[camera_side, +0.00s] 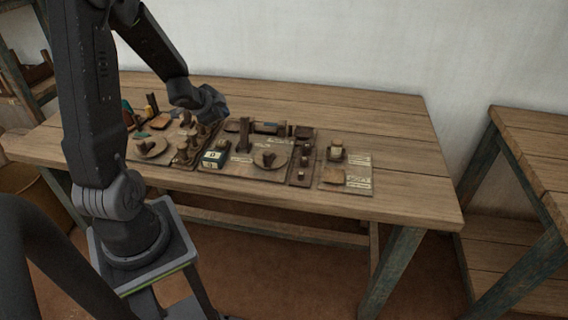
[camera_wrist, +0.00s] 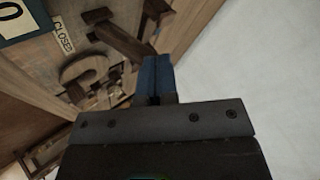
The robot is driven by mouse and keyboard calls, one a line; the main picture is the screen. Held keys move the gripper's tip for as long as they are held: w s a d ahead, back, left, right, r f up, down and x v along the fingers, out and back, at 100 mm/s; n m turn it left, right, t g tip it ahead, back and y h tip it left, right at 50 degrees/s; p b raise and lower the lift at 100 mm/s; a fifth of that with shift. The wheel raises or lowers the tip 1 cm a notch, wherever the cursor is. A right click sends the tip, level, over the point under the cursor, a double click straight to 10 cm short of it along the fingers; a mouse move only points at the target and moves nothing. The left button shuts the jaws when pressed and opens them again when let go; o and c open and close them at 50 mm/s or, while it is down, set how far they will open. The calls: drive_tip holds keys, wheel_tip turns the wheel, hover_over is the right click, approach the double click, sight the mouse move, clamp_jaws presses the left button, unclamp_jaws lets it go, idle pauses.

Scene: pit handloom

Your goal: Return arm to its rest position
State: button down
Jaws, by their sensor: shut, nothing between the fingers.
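My gripper (camera_side: 212,106) hangs above the left half of a wooden table (camera_side: 400,178) in the side view. Below and around it are several flat brown boards with small wooden pieces. In the wrist view, the blue fingers of my gripper (camera_wrist: 157,62) are shut with nothing between them. I cannot tell from the side view exactly how high the fingers are above the pieces.
The table's right end is clear. A second wooden bench (camera_side: 535,128) stands at the right; a white wall (camera_side: 350,45) is behind.

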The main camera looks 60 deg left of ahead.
drive_tip(key=d+r+n+g+y, duration=0.1)
drive_tip(key=d+r+n+y, duration=0.15)
drive_tip(key=d+r, duration=0.9)
drive_tip(key=s+d+r+n+g+h, duration=0.1)
drive_tip(key=s+d, duration=0.4)
drive_tip(key=d, duration=0.5)
drive_tip(key=s+d+r+n+g+h, duration=0.1)
drive_tip(key=s+d+r+h, duration=0.2)
drive_tip(key=d, duration=0.6)
drive_tip(key=s+h, duration=0.2)
drive_tip(key=s, duration=0.1)
drive_tip(key=shift+d, duration=0.35)
drive_tip(key=shift+h, duration=0.25)
